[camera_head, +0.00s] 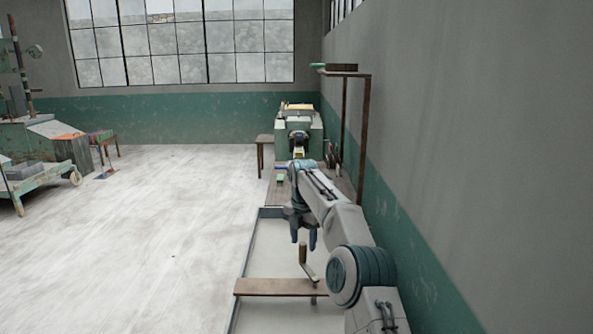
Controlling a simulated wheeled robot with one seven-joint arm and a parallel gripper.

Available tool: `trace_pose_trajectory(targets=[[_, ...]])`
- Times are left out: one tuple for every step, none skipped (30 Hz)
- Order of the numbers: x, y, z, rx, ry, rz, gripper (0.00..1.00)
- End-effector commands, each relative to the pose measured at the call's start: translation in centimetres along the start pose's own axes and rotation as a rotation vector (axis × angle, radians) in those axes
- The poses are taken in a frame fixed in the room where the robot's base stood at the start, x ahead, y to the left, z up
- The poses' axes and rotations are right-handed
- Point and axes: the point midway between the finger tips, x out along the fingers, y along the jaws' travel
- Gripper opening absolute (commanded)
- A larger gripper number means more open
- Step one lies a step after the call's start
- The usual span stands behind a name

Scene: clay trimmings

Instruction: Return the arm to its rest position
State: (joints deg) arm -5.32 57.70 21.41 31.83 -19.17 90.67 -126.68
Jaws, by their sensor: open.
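My arm reaches forward from the lower right of the head view, along the right-hand wall. My gripper (304,238) hangs at its end with the fingers pointing down. The two fingers stand apart with nothing seen between them. It is above a long pale tray-like surface (272,248) with a raised grey rim. A crank-like handle with a wooden grip (303,253) stands just below and close to the fingertips. I cannot tell whether they touch.
A brown plank (275,287) crosses the tray in front. A green machine (299,125) stands beyond my arm, with a tall brown frame (364,135) by the right wall (450,130). A cart (40,180) stands far left. The pale floor (160,230) between is clear.

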Motion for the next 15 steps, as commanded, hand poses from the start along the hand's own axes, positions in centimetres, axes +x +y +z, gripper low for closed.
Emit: trace_pose_trajectory(targets=[[-0.8, -0.1, -0.3, 0.022, -0.008, 0.003, 0.48], [-1.1, -0.2, -0.5, 0.036, -0.011, 0.004, 0.48], [-1.7, -0.3, -0.7, 0.059, -0.018, 0.005, 0.48], [-2.0, -0.4, -0.9, 0.077, -0.021, 0.006, 0.48], [-2.5, -0.6, -1.1, 0.096, -0.026, 0.007, 0.48], [-3.1, -0.8, -1.4, 0.124, -0.032, 0.009, 0.48], [-3.6, -1.0, -1.6, 0.147, -0.038, 0.012, 0.48], [-4.0, -1.2, -1.9, 0.172, -0.042, 0.013, 0.48], [-4.8, -1.6, -2.3, 0.211, -0.05, 0.017, 0.48], [-5.4, -2.0, -2.6, 0.245, -0.057, 0.02, 0.48], [-6.1, -2.4, -3.0, 0.282, -0.064, 0.023, 0.48], [-6.9, -3.0, -3.5, 0.333, -0.073, 0.028, 0.48], [-7.5, -3.5, -3.9, 0.374, -0.079, 0.032, 0.48], [-8.0, -4.1, -4.3, 0.416, -0.085, 0.037, 0.48], [-8.8, -4.9, -4.9, 0.472, -0.093, 0.044, 0.48]])
